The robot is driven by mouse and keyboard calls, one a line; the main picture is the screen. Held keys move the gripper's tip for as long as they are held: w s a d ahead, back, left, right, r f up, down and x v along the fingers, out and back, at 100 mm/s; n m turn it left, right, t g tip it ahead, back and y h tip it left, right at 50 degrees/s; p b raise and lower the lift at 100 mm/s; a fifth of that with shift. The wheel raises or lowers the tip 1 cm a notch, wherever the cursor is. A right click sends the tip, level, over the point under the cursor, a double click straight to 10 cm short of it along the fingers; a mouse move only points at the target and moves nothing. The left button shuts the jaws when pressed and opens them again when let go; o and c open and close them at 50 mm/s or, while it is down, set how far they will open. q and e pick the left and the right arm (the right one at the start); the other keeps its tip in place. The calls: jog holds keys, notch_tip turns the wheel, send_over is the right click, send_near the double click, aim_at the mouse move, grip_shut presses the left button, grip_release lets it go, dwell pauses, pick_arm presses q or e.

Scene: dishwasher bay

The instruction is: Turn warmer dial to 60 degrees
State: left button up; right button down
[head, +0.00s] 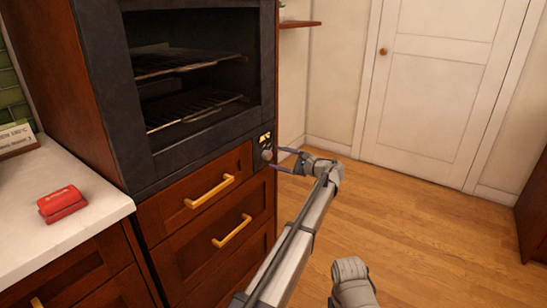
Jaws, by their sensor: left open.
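The warmer dial (267,155) is a small round grey knob at the right end of the dark panel under the oven opening. A small dark label with yellow marks (265,139) sits just above it; its figures are too small to read. My left gripper (278,159) is just right of the dial, with its fingers apart and pointing left toward it. I cannot tell whether a finger touches the dial. The dial's angle is too small to read.
The open oven cavity (190,70) holds racks. Wooden drawers with brass handles (210,191) are below. A red box-like object (62,203) and a sign (17,138) stand on the white counter (95,212). The wooden floor (430,235) at right is clear before a white door (440,80).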

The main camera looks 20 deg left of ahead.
pick_arm(q)
jog(key=v, duration=0.4)
jog(key=shift+d, duration=0.15)
jog(key=shift+s, duration=0.1)
jog(key=s+a+f+n+g+h, duration=0.1)
jog(key=s+a+f+n+h, duration=0.15)
jog(key=s+f, duration=0.5)
jog(key=s+a+f+n+g+h, duration=0.1)
jog(key=s+f+n+g+h, duration=0.2)
jog(key=s, duration=0.7)
jog(key=s+a+f+n+h, duration=0.1)
jog(key=s+f+n+h, duration=0.2)
jog(key=s+f+h, duration=0.45)
jog(key=s+d+f+n+g+h, duration=0.1)
jog(key=s+d+n+h, duration=0.15)
jog(key=s, duration=0.55)
jog(key=s+d+f+n+h, duration=0.1)
jog(key=s+d+n, duration=0.1)
jog(key=s+d, duration=0.35)
jog(key=s+d+m+g+y, duration=0.15)
jog(key=s+d+m, duration=0.25)
jog(key=s+d, duration=0.45)
notch_tip(320, 180, up, 30)
jog(key=w+p, duration=0.1)
jog(key=p, duration=2.8)
jog(key=shift+w+d+p, duration=0.3)
jog(key=shift+d+p, duration=0.1)
jog(key=shift+d, duration=0.05)
